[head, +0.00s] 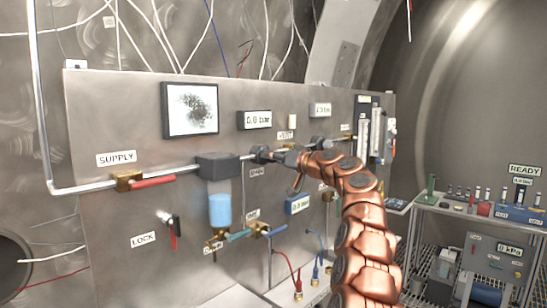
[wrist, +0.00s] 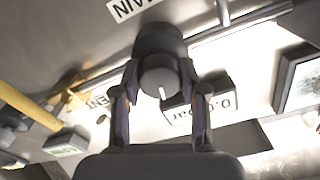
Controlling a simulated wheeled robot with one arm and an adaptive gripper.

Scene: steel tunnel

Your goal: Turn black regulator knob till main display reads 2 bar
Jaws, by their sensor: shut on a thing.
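The black regulator knob (wrist: 158,77) sits on a dark round body in the wrist view, with a white mark on its face. My gripper (wrist: 158,88) has a finger on each side of the knob and is shut on it. In the head view, my gripper (head: 272,155) is at the steel panel, on the knob (head: 258,154), which is partly hidden. A display above it (head: 254,119) reads 0.0 bar; a display beside the knob in the wrist view (wrist: 214,103) also reads 0.0 bar. A MAIN label (wrist: 130,7) is near the knob.
A red-handled SUPPLY valve (head: 150,181) and a LOCK lever (head: 173,230) are at the panel's left. A blue bowl (head: 220,210), a blue-framed display (head: 298,205) and small valves are below the pipe. A side cart (head: 480,215) stands right.

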